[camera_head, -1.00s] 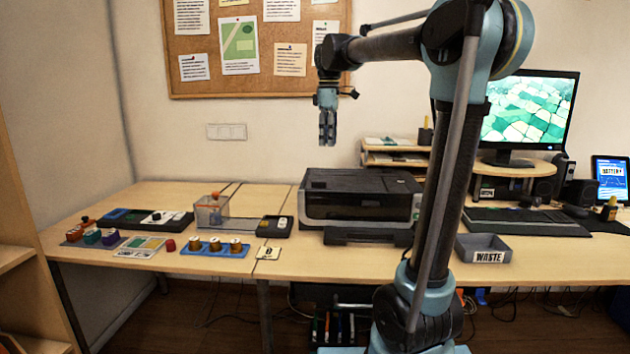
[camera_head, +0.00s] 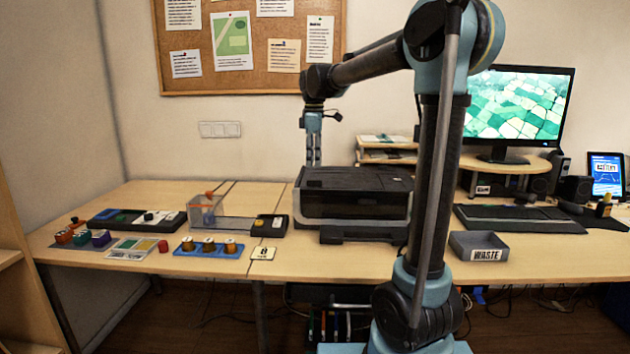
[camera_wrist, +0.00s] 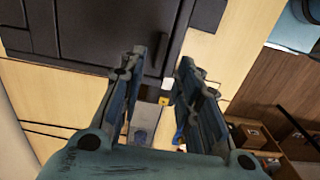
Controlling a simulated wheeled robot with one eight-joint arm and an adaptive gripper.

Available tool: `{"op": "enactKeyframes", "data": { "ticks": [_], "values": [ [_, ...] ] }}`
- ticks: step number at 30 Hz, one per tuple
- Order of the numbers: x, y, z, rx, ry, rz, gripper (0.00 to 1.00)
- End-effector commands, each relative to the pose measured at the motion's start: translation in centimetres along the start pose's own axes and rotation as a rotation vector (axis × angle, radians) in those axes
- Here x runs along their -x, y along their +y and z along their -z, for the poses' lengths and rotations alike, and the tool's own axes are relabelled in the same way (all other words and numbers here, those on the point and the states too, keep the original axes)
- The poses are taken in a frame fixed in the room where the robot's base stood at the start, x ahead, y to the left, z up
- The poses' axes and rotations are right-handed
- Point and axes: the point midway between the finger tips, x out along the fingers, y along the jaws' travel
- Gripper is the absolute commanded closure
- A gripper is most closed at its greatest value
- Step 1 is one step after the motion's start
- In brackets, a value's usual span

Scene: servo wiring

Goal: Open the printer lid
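The black and grey printer (camera_head: 355,205) stands on the desk, and its dark top lid (camera_head: 352,181) looks flat and closed. My gripper (camera_head: 314,163) points straight down, its tips at the printer's upper left back edge in the head view. In the wrist view the printer (camera_wrist: 95,30) fills the upper left, with a slot-like handle recess at its edge. My gripper's two fingers (camera_wrist: 160,68) are spread apart there with nothing between them. I cannot tell whether the tips touch the printer.
A clear box (camera_head: 207,212) and a blue holder with spools (camera_head: 208,248) lie left. A monitor (camera_head: 520,105) stands at the back right. Some desk in front is clear.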

Motion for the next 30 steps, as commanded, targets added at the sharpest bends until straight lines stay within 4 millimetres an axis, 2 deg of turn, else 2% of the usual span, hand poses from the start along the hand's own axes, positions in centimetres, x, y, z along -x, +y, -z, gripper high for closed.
{"op": "enactKeyframes", "data": {
  "ticks": [6,12,18,26,28,30],
  "values": [
    [-3.8,0.0,0.0,-0.001,0.000,0.000,0.69],
    [-6.2,0.0,0.0,-0.001,0.000,0.000,0.69],
    [-7.2,0.0,-0.1,-0.001,0.000,0.000,0.69],
    [-7.3,0.0,-0.1,-0.001,0.000,0.000,0.69],
    [-7.3,0.0,-0.1,-0.002,0.000,0.000,0.80],
    [-7.3,0.0,-0.1,-0.002,0.000,0.000,0.96]
  ]
}}
